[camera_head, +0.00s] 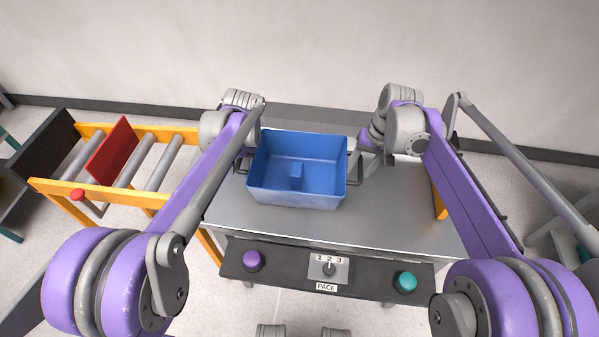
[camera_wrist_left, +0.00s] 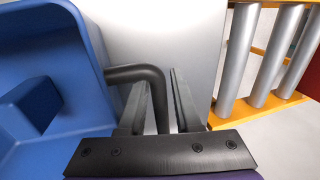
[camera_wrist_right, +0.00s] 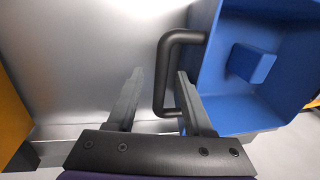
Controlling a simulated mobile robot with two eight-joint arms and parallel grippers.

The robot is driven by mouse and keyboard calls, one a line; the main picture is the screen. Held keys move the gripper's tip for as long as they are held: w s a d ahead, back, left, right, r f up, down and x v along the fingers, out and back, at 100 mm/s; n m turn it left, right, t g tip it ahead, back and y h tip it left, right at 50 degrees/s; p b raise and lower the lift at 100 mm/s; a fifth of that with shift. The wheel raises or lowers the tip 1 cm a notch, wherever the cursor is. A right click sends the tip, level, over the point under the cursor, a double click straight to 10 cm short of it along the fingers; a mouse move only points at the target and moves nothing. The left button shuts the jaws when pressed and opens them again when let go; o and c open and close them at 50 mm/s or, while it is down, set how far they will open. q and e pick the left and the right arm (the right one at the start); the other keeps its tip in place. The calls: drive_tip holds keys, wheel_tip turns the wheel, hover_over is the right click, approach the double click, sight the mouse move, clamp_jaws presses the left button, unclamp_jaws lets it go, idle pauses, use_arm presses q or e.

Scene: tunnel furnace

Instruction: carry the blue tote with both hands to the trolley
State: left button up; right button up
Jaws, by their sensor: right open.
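The blue tote (camera_head: 272,190) stands upright on the grey metal table, with a small blue block (camera_head: 296,176) inside. It has a dark bar handle on each side. My left gripper (camera_wrist_left: 162,78) has its fingers close on either side of the left handle (camera_wrist_left: 135,72), seemingly shut on it. My right gripper (camera_wrist_right: 159,75) is open, its fingers wider apart; the right handle (camera_wrist_right: 162,75) shows between them, nearer the finger on the tote side. In the head view both grippers are partly hidden by my arms. I cannot make out the trolley.
The grey table (camera_head: 300,222) has a front panel with a purple button (camera_head: 252,260), a teal button (camera_head: 405,281) and a PACE dial (camera_head: 329,269). At left is a yellow-framed roller conveyor (camera_head: 95,192) with a red plate (camera_head: 111,149). A wall stands behind.

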use_arm(q)
drive_tip(key=c, duration=0.4)
use_arm(e)
drive_tip(key=c, duration=0.4)
use_arm(q)
clamp_jaws()
use_arm(e)
drive_tip(key=shift+c, duration=1)
clamp_jaws()
